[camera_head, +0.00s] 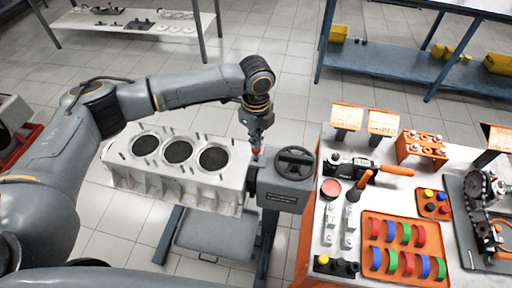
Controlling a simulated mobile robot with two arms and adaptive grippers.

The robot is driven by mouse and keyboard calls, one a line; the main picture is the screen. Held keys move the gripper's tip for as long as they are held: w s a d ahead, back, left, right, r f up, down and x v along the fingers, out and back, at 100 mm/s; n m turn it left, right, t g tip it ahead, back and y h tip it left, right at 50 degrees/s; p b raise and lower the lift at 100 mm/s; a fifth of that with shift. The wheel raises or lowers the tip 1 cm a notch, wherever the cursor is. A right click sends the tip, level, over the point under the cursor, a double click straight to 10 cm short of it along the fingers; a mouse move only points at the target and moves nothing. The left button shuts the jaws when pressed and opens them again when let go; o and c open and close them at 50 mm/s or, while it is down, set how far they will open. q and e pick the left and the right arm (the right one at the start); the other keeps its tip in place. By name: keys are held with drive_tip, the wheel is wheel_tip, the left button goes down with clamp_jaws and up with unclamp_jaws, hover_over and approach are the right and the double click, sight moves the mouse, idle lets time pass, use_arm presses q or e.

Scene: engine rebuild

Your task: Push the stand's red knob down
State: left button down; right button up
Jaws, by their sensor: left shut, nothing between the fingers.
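The engine stand's grey head (284,188) has a black handwheel (294,162) on top and holds a light grey engine block (183,160) with three bores. A small red piece, which looks like the stand's red knob (256,153), shows at the head's upper left edge. My left gripper (256,146) points down right above it, fingers shut and empty. The fingertips and the knob overlap in the picture, so I cannot tell whether they touch. The gripper hides part of the knob. My right gripper is out of view.
A blue shelf (400,72) and a white shelf (120,24) stand behind. Tiled floor between them is free.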

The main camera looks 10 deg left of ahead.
use_arm(q)
drive_tip(key=shift+f, duration=0.85)
drive_tip(key=shift+r, duration=0.1)
idle(0.3)
wheel_tip(320, 180, up, 7)
drive_tip(key=p, duration=0.7)
idle(0.6)
